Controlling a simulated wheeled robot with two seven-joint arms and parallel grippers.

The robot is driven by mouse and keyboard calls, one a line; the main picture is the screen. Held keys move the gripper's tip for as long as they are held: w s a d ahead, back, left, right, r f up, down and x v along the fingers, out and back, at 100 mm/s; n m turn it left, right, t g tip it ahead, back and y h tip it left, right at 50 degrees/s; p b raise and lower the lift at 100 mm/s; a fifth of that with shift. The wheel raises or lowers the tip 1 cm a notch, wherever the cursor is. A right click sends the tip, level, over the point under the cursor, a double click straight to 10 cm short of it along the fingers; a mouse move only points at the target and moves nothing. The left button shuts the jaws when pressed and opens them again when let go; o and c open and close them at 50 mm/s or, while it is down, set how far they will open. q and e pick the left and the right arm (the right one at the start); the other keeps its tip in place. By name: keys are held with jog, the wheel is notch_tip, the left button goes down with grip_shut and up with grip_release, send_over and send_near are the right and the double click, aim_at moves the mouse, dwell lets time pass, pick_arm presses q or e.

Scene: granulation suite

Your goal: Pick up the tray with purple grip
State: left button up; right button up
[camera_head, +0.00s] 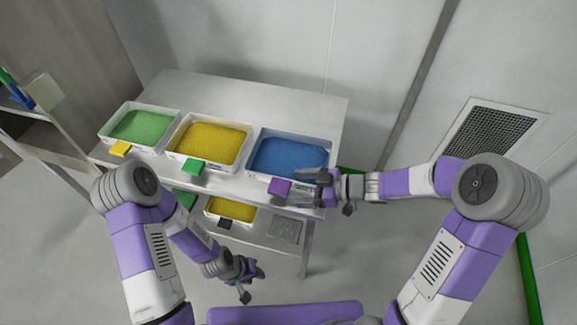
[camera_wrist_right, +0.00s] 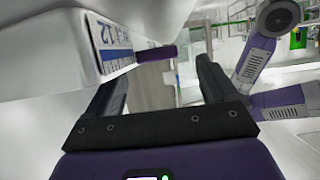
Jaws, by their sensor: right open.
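The tray with the purple grip is a white tray (camera_head: 254,172) of blue granules at the right end of the tabletop. Its purple grip (camera_head: 279,187) sticks out over the table's front edge. My right gripper (camera_head: 303,186) is open, just right of the grip. In the right wrist view, the tray's white wall with a printed label (camera_wrist_right: 82,50) is at upper left. The purple grip (camera_wrist_right: 156,52) shows just beyond the open fingers (camera_wrist_right: 163,72), not clasped. My left gripper (camera_head: 248,278) hangs low in front of the table, away from the tray; its jaws are unclear.
A tray of yellow granules with a green grip (camera_head: 194,166) and a tray of green granules with a yellow grip (camera_head: 120,149) stand left of it. Another yellow-filled tray (camera_head: 231,208) is on the lower shelf. A wall with a vent (camera_head: 495,130) stands right.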

aim_at(278, 185)
jog(key=b+x, duration=0.1)
jog(key=x, duration=0.1)
jog(key=b+x, duration=0.1)
jog(key=x, duration=0.1)
jog(key=shift+w+a, duration=0.25)
jog(key=shift+a, duration=0.15)
jog(key=shift+r, duration=0.1)
jog(key=shift+c, duration=0.3)
jog(key=c, duration=1.2)
jog(key=shift+c, duration=0.2)
jog(key=shift+r, duration=0.1)
notch_tip(278, 185, up, 10)
jog(key=p, duration=0.5)
